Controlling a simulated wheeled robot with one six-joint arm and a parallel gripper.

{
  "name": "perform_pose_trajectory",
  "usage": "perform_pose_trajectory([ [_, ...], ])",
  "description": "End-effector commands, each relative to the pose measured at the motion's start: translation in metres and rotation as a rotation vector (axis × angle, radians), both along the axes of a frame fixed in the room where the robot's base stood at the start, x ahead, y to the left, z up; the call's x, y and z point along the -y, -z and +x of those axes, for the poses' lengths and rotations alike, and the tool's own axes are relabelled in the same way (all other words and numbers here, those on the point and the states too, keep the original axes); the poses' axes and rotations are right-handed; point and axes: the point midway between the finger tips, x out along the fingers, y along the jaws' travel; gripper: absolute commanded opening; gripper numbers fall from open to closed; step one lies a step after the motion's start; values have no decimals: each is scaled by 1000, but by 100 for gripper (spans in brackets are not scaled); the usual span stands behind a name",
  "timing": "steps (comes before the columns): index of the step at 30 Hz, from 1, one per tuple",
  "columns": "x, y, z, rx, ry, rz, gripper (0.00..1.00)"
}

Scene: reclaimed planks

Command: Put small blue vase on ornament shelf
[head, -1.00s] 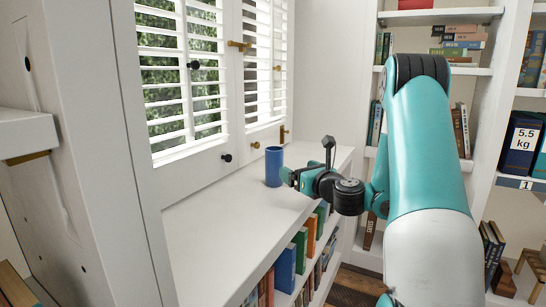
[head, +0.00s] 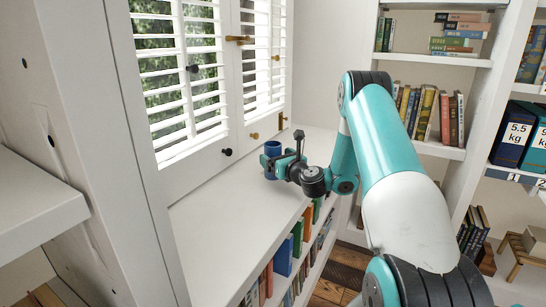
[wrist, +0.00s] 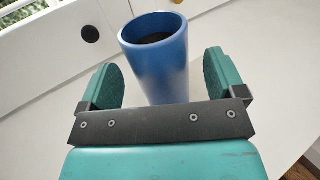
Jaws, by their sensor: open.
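The small blue vase (head: 273,148) stands upright on the white ledge below the shuttered window. In the head view its lower part is hidden behind my gripper (head: 270,165). In the wrist view the vase (wrist: 156,62) is a plain blue cylinder with a dark hollow top. My gripper (wrist: 168,85) is open, with one teal finger on each side of the vase. I cannot tell which shelf is the ornament shelf.
The white ledge (head: 225,215) is otherwise clear, with books (head: 283,257) on shelves beneath it. White shutters (head: 180,75) with knobs rise behind it. A tall bookcase (head: 440,70) stands at the back right. A bare white shelf (head: 40,200) juts in at the left.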

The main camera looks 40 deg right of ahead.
Motion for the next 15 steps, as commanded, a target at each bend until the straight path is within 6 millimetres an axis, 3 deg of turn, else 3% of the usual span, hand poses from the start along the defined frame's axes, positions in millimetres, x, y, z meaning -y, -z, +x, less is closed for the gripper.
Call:
perform_pose_trajectory([
  [10,2,0,8,0,1,1,87],
  [15,2,0,8,0,1,1,48],
])
